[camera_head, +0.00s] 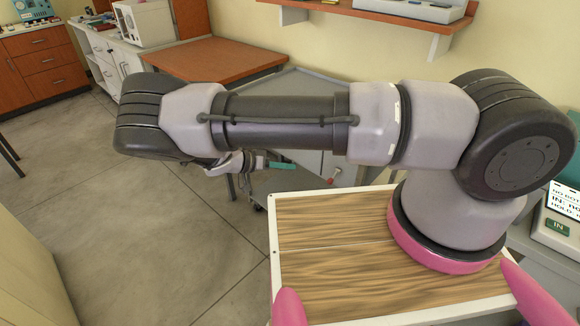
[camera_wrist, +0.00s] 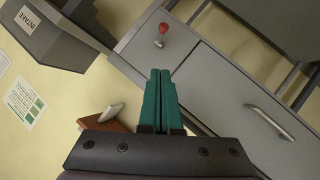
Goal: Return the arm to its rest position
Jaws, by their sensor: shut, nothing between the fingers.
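My arm stretches across the head view, from its pink-ringed base at the right to a dark joint at the left. My gripper (camera_head: 281,165) shows below the arm, small and partly hidden by it, with its green fingers pointing right. In the wrist view the two green fingers of my gripper (camera_wrist: 159,90) lie close together with nothing between them. They point toward a grey cabinet front (camera_wrist: 205,85). No loose object touches the fingers.
The grey cabinet carries a red knob (camera_wrist: 163,29) and a metal handle (camera_wrist: 269,121). A dark box marked INTAKE (camera_wrist: 45,45) is at upper left. A brown-topped bench (camera_head: 215,58) stands behind my arm. Open floor (camera_head: 130,220) lies at left.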

